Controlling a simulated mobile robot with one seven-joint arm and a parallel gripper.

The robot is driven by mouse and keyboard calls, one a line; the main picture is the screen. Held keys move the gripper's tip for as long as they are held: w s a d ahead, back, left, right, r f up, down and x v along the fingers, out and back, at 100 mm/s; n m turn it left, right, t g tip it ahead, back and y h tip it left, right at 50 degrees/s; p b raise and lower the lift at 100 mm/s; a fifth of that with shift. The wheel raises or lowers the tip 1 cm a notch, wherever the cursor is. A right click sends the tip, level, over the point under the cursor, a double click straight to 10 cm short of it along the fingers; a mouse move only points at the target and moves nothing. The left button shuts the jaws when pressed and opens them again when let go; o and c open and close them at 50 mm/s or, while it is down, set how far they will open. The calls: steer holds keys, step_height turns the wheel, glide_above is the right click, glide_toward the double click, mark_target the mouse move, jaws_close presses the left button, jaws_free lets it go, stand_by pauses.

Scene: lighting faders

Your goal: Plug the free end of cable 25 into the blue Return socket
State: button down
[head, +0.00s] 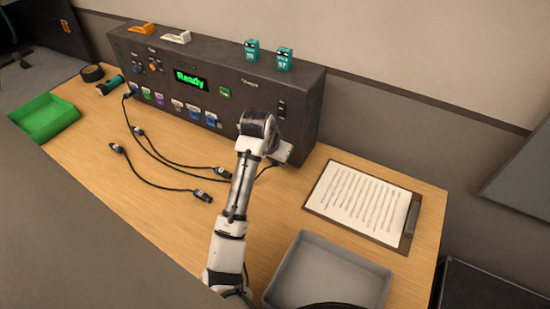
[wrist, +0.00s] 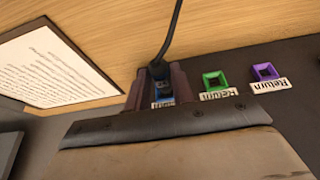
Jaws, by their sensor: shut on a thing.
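My gripper (wrist: 158,88) is shut on a dark cable plug (wrist: 159,72) in the wrist view. The black cable (wrist: 176,25) runs up from it. The blue Return socket (wrist: 162,101) lies right at the plug, its label partly covered by my gripper. The plug appears lined up with this socket, but I cannot tell whether it is seated. In the head view my gripper (head: 278,156) is at the right part of the console front, and the held plug is not clear. No cable number is readable.
Green (wrist: 214,80) and purple (wrist: 265,72) Return sockets are beside the blue one. The dark console (head: 300,105) reads "Ready". Loose cable plugs (head: 203,195) lie on the table left of my arm. A clipboard (head: 365,203) and grey tray (head: 330,275) are at the right.

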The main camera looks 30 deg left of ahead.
steer(key=shift+w+r, duration=0.1)
steer(key=shift+w, duration=0.65)
stand_by(1.2)
steer(key=c, duration=1.1)
jaws_free()
steer(key=shift+v, duration=6.85)
